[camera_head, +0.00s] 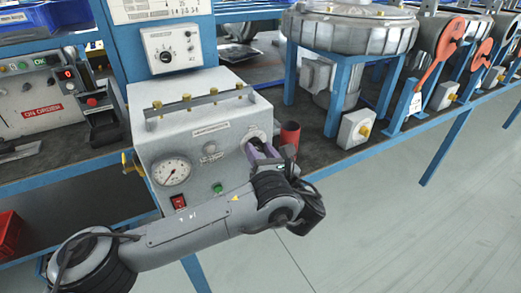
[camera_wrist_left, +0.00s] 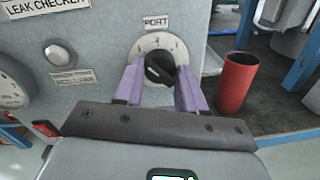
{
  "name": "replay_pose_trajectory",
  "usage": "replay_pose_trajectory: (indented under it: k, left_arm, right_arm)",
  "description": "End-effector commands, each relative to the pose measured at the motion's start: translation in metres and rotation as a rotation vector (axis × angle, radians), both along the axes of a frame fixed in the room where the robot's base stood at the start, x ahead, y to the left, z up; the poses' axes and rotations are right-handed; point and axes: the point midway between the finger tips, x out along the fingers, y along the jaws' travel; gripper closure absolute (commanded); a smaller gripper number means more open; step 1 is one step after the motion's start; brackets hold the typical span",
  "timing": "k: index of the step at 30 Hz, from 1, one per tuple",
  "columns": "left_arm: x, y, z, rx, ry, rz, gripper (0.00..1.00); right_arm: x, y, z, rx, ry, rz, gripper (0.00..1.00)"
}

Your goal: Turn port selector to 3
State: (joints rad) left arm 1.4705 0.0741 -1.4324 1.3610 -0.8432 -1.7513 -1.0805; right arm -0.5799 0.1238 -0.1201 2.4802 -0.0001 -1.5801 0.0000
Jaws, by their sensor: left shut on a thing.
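The port selector is a black knob (camera_wrist_left: 159,69) on a round pale dial (camera_wrist_left: 143,46) under a PORT label, on the front of the grey leak checker box (camera_head: 190,130). In the head view the dial (camera_head: 256,136) sits at the right of the box front, and the gripper partly covers it. My left gripper (camera_head: 258,151) reaches it from the front. In the left wrist view its two purple fingers (camera_wrist_left: 159,82) are on either side of the knob and shut on it. The dial's numerals are small, and I cannot tell which one the knob points to. My right gripper is not in view.
A red cylinder (camera_wrist_left: 236,82) stands just right of the box, close to my left gripper. A round gauge (camera_head: 173,171), a red switch (camera_head: 178,202) and a green button (camera_head: 217,188) are on the box front. Blowers (camera_head: 350,30) stand on the bench to the right.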

Motion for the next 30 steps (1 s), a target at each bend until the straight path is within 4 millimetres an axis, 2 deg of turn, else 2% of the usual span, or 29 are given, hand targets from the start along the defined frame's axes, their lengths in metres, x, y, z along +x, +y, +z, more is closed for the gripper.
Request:
replay_pose_trajectory:
  k: [8,18,30]
  left_arm:
    - [0.0,0.0,0.01,0.134,0.07,0.001,0.91]
    - [0.0,0.0,0.012,0.409,0.216,0.001,0.91]
    - [0.0,-0.001,0.011,0.744,0.391,0.0,0.91]
  right_arm:
    - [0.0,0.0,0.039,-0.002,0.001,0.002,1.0]
    - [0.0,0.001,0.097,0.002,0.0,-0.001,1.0]
    - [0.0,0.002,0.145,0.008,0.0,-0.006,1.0]
